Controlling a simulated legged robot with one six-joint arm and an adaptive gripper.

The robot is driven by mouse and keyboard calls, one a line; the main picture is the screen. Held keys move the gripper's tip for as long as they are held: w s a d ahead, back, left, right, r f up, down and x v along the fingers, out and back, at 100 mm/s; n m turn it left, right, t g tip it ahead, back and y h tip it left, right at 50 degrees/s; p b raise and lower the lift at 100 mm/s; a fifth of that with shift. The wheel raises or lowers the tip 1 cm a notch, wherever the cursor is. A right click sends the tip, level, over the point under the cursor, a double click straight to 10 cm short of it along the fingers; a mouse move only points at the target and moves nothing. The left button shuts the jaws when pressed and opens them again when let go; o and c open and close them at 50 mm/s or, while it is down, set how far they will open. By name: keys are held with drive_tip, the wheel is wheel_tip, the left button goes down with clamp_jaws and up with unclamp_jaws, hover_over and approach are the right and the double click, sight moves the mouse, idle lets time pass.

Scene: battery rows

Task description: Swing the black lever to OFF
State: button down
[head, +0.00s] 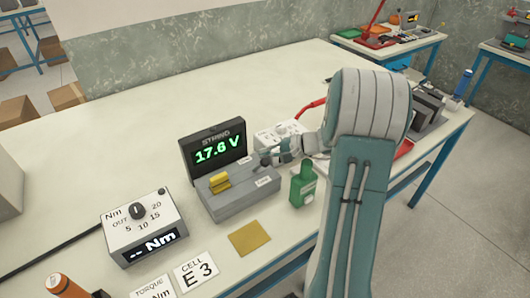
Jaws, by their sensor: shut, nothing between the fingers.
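A grey switch box (238,205) stands on the bench, with a yellow block (220,182) on its left part and small white labels too small to read. Behind it a black meter (212,150) marked STRING shows 17.6 V in green. My gripper (268,156) is shut and empty, just right of the meter and over the rear right of the box. I cannot make out a black lever clearly; it may be hidden around my gripper. Whether the gripper touches anything there cannot be told.
A white unit (278,135) with a red cable is behind my gripper. A torque dial box (145,228), a CELL E3 card (196,271) and a yellow pad (249,239) lie in front. The rear left bench is clear.

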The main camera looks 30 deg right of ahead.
drive_tip(key=v, duration=1.2)
drive_tip(key=shift+f, duration=0.1)
drive_tip(key=s+a+r+n+g+h, duration=0.2)
drive_tip(key=a+r+n+g, duration=0.1)
drive_tip(key=a, duration=0.6)
drive_tip(key=s+a+r+n+g+h, duration=0.1)
drive_tip(key=s+a+r+n+g, duration=0.15)
drive_tip(key=a, duration=0.65)
drive_tip(key=s+a+r+n+t+h, duration=0.2)
drive_tip(key=s+a+n+h, duration=0.4)
drive_tip(key=s, duration=0.4)
drive_tip(key=a+r+n, duration=0.1)
drive_tip(key=a, duration=0.1)
drive_tip(key=shift+s+a+r+h, duration=0.2)
drive_tip(key=shift+s+a+h, duration=0.1)
drive_tip(key=shift+s+a, duration=0.1)
